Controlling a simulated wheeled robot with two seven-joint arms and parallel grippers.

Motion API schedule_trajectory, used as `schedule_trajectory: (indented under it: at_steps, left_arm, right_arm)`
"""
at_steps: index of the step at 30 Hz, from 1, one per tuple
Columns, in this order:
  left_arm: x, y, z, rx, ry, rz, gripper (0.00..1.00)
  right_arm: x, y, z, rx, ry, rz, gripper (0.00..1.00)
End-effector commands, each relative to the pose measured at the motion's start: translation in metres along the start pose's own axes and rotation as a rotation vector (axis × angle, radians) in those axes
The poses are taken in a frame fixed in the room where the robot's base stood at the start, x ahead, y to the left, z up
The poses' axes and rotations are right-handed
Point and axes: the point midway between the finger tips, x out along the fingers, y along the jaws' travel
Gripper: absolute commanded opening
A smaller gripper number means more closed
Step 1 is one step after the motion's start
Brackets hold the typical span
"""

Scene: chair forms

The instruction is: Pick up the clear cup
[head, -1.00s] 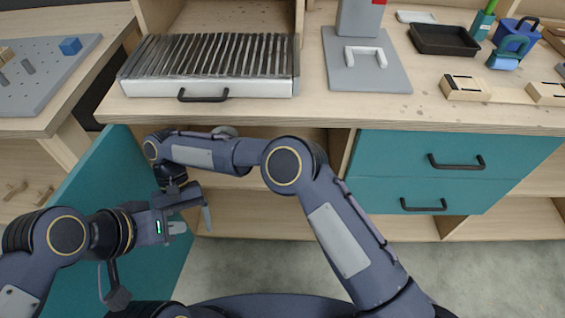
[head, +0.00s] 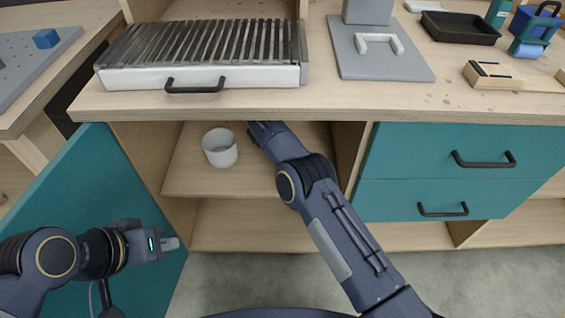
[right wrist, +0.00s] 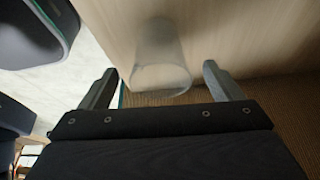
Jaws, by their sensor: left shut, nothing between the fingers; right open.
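The clear cup (head: 220,150) stands upright on the upper shelf (head: 190,182) inside the open cabinet. In the right wrist view the cup (right wrist: 160,60) is beyond and between the fingers of my right gripper (right wrist: 160,70), which is open and empty. In the head view my right arm reaches into the cabinet to the right of the cup, and its fingers are hidden under the counter. My left gripper (head: 172,243) is shut and empty, low in front of the open teal door.
The teal door (head: 75,210) stands open at the left. The counter (head: 260,101) overhangs the shelf. Teal drawers (head: 450,155) are to the right of my right arm. A ridged grill (head: 205,75) stands on the counter above. The lower shelf (head: 250,225) is bare.

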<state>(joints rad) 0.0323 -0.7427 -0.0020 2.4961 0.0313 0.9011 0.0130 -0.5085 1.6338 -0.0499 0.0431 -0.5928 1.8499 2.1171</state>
Motion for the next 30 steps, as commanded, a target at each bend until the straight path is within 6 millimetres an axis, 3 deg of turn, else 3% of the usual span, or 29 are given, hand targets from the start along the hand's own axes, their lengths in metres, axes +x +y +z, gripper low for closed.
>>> schedule_trajectory:
  at_steps: [1,6,14,30]
  left_arm:
    - [0.014,-0.006,0.007,0.0,0.0,0.0,0.0]
    - [0.037,-0.017,0.019,0.0,-0.001,0.0,0.0]
    - [0.051,-0.023,0.026,0.0,0.0,0.0,0.0]
    - [0.123,-0.056,0.062,0.0,-0.001,0.0,0.0]
  right_arm:
    - [0.011,0.0,0.004,0.0,-0.001,0.0,0.86]
    - [0.02,0.0,0.004,-0.003,-0.002,0.0,0.86]
    - [0.023,0.001,0.001,-0.004,-0.002,0.002,0.86]
    - [0.066,0.001,-0.005,-0.005,-0.003,0.003,0.86]
